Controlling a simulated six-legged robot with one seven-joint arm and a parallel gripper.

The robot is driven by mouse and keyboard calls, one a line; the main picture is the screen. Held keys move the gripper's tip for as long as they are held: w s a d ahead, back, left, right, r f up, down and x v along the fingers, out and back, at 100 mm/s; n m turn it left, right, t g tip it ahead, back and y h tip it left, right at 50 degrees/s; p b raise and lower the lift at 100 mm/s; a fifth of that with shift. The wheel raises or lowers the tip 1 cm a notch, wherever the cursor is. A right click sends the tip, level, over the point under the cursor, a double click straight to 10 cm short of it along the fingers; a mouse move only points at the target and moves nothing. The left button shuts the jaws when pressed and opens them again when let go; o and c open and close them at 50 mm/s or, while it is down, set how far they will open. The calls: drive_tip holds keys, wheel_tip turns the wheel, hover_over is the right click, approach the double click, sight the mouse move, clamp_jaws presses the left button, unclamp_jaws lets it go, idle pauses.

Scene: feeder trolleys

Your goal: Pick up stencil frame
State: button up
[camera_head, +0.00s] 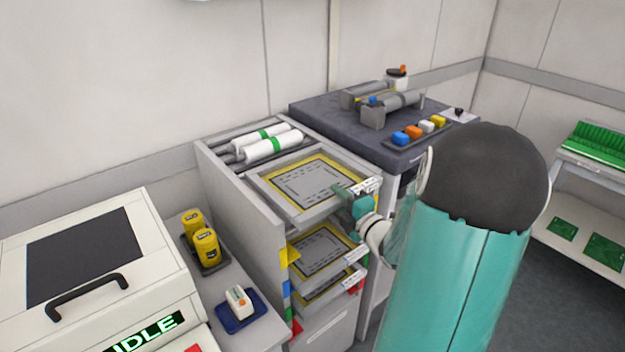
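A stencil frame (274,182), a flat grey square with a yellow border and a grey sheet, lies in the top slot of the open rack. Two more stencil frames show below it; the upper of these is the middle stencil frame (318,250). My gripper (350,196) is at the front right corner of the top frame, beside its white label. My teal and black arm comes in from the right and hides part of the rack's right side. The fingertips are small here, and I cannot tell whether they touch or hold the frame.
White rolls (272,146) lie on top of the rack behind the frame. A dark bench (330,118) with grey tools stands behind right. Yellow containers (204,247) and a blue tray (228,324) are on the left counter, beside a white machine (165,245). A shelf with green boards (585,240) is far right.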

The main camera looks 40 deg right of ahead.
drive_tip(key=shift+w, duration=1)
clamp_jaws()
drive_tip(key=shift+d, duration=0.1)
drive_tip(key=shift+w+r, duration=0.1)
drive_tip(key=shift+r, duration=0.1)
